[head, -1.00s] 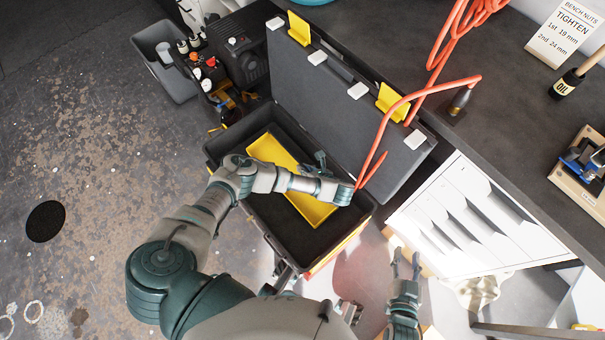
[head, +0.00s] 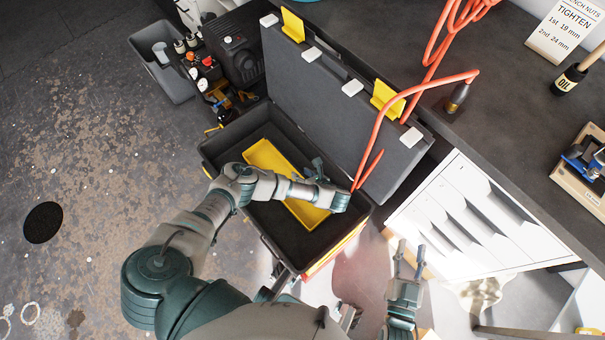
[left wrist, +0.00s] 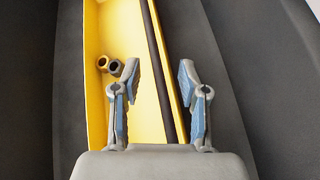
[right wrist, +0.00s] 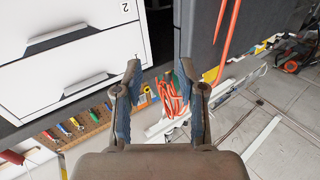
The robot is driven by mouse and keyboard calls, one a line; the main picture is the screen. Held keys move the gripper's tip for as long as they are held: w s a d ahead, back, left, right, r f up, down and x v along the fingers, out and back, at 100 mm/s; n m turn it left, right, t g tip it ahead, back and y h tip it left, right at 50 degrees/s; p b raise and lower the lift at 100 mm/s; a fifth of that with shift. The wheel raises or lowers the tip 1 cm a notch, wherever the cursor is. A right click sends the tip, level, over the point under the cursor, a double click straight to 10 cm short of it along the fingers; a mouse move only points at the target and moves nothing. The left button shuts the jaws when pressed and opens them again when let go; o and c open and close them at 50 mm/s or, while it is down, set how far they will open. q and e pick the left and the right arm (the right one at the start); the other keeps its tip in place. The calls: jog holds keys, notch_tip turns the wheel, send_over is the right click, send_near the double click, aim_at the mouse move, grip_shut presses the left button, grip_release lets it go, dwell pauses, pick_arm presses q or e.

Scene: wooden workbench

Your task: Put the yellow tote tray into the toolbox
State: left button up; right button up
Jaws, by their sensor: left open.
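The yellow tote tray (head: 263,156) lies inside the open dark grey toolbox (head: 216,148), lengthwise along its floor. My left arm crosses over it and hides its middle. The left wrist view shows the tray (left wrist: 97,30) with two small round metal pieces (left wrist: 109,65) and a long dark strip in it. My left gripper (left wrist: 158,82) is open above the tray, near its right-hand long wall, with nothing clearly between the fingers.
The toolbox lid (head: 330,100) stands open against the workbench (head: 400,30). An orange hose (head: 378,125) hangs over the lid. A white drawer cabinet (head: 470,215) stands to the right. A grey bin (head: 170,78) and a dark machine (head: 238,60) lie beyond the toolbox's left end.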

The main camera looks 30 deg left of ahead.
pick_arm(q)
jog(key=shift+d+r, duration=0.2)
jog(key=p+v, duration=0.3)
jog(key=v, duration=0.7)
jog(key=shift+s+d+r, duration=0.15)
jog(key=shift+d+r, duration=0.05)
jog(key=shift+d, duration=0.05)
jog(key=shift+s+d+r, duration=0.1)
jog(key=shift+s+d, duration=0.05)
jog(key=shift+d, duration=0.15)
pick_arm(e)
jog(key=s+d+f+g+h, duration=0.1)
jog(key=s+d+f+g, duration=0.1)
jog(key=f+g, duration=0.4)
jog(key=shift+s+f+h, duration=0.4)
jog(key=shift+s+f, duration=0.15)
jog(key=shift+s, duration=0.35)
pick_arm(q)
jog(key=shift+a, duration=0.25)
pick_arm(e)
jog(key=shift+w+a, duration=0.15)
jog(key=shift+a, duration=0.15)
